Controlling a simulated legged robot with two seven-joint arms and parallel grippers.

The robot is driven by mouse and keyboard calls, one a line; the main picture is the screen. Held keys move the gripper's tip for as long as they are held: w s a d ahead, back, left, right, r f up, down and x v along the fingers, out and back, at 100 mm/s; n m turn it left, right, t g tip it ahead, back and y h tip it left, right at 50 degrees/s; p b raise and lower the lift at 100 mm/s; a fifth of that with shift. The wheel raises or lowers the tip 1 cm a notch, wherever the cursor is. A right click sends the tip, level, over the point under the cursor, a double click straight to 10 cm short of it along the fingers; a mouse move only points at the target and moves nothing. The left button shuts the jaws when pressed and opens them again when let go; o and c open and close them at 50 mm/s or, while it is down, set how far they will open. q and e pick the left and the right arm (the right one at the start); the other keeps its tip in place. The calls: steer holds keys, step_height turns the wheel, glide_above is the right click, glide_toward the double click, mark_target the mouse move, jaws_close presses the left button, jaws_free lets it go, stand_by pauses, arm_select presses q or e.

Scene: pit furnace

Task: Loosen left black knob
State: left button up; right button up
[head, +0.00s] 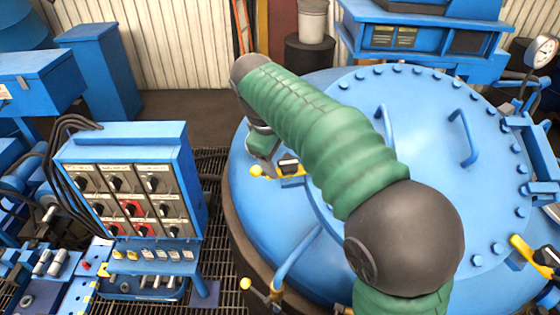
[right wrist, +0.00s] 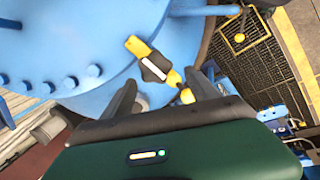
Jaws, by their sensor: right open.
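The left black knob (head: 289,165) sits on a yellow clamp (head: 293,175) at the left edge of the round blue furnace lid (head: 440,110). In the right wrist view the black knob (right wrist: 155,66) lies ahead of the fingertips, between their lines, with yellow parts on both sides. My right gripper (head: 268,163) is just beside the knob, partly hidden by my green arm. In the right wrist view its two fingers (right wrist: 160,82) are apart with nothing held. Whether a finger touches the knob I cannot tell. My left gripper does not show.
Another yellow clamp (head: 535,253) is at the lid's right edge. A blue control panel (head: 130,190) with several dark knobs stands left, over grating. Lid handles (head: 463,140) stand up from the lid. A blue pipe with a yellow end (head: 247,284) is at the lower left.

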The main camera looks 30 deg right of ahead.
mark_target(285, 162)
steer(key=d+f, duration=0.2)
steer(key=d, duration=0.1)
steer(key=shift+w+f, duration=0.15)
steer(key=shift+f, duration=0.2)
steer(key=shift+d+f, duration=0.25)
steer(key=shift+s, duration=0.3)
steer(key=shift+a+r, duration=0.1)
steer(key=shift+a, duration=0.25)
steer(key=shift+w+a+r, duration=0.1)
steer(key=shift+a, duration=0.7)
steer(key=shift+c, duration=1.3)
steer(key=shift+w+a, duration=0.1)
steer(key=shift+a, duration=0.1)
steer(key=shift+c, duration=2.5)
steer(key=shift+d, duration=0.65)
steer(key=c, duration=0.6)
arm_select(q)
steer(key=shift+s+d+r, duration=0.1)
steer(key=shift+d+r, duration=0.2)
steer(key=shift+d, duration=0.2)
arm_select(e)
steer(key=shift+a+f, duration=0.2)
steer(key=shift+a, duration=0.05)
